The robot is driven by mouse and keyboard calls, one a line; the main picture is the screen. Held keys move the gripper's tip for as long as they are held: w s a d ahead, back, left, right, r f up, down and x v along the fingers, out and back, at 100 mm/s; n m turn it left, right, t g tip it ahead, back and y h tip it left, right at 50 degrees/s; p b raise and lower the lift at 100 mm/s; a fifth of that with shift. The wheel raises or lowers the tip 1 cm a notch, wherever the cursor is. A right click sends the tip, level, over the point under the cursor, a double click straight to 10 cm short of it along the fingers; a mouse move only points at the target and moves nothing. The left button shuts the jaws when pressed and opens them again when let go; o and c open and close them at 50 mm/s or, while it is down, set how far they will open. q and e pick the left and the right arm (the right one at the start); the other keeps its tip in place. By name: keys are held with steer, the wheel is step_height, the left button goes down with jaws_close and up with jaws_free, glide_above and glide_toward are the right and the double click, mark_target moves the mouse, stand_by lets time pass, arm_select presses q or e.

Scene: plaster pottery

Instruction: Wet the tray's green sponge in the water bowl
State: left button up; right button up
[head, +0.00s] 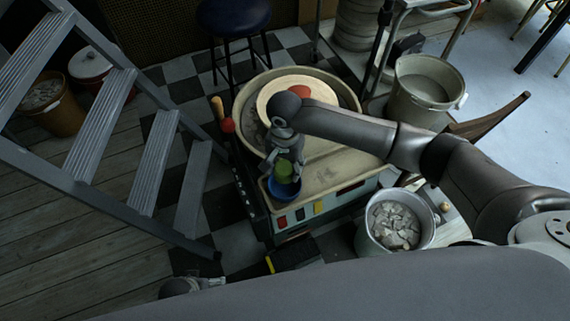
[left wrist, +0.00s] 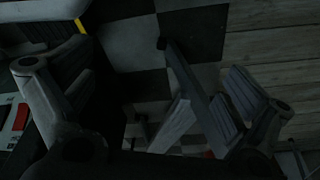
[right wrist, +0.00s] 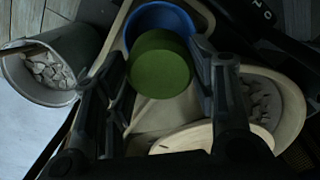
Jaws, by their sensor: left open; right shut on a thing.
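The green sponge (head: 284,168) is held in my right gripper (head: 284,158), whose fingers are shut on its sides. The sponge is a round green block in the right wrist view (right wrist: 158,66). The blue water bowl (head: 286,190) stands on the cream front deck of the pottery wheel. In the right wrist view the sponge covers part of the bowl (right wrist: 160,14). The sponge is over the bowl; I cannot tell whether it touches the water, which is hidden. My left gripper (left wrist: 150,95) is open and empty above the floor.
The wheel basin (head: 352,92) lies behind the bowl, with a red item (head: 298,92) on its disc. A bucket of pale shards (head: 396,224) stands to the right, a grey bucket (head: 424,86) behind it. A metal step ladder (head: 150,150) stands at the left.

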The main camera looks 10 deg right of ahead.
mark_target(285, 173)
steer(key=shift+f+b, duration=0.85)
steer(key=shift+b, duration=0.25)
steer(key=shift+f, duration=0.15)
steer(key=shift+f+b, duration=0.45)
steer(key=shift+b, duration=0.4)
steer(key=shift+f+b, duration=0.5)
steer(key=shift+b, duration=0.2)
steer(key=shift+f, duration=0.95)
arm_select(q)
step_height(285, 173, up, 17)
steer(key=w+t, duration=0.1)
steer(key=w, duration=0.1)
steer(key=shift+w, duration=0.15)
arm_select(e)
steer(key=shift+f, duration=0.8)
arm_select(q)
steer(key=shift+r+p, duration=0.1)
steer(key=shift+p, duration=0.2)
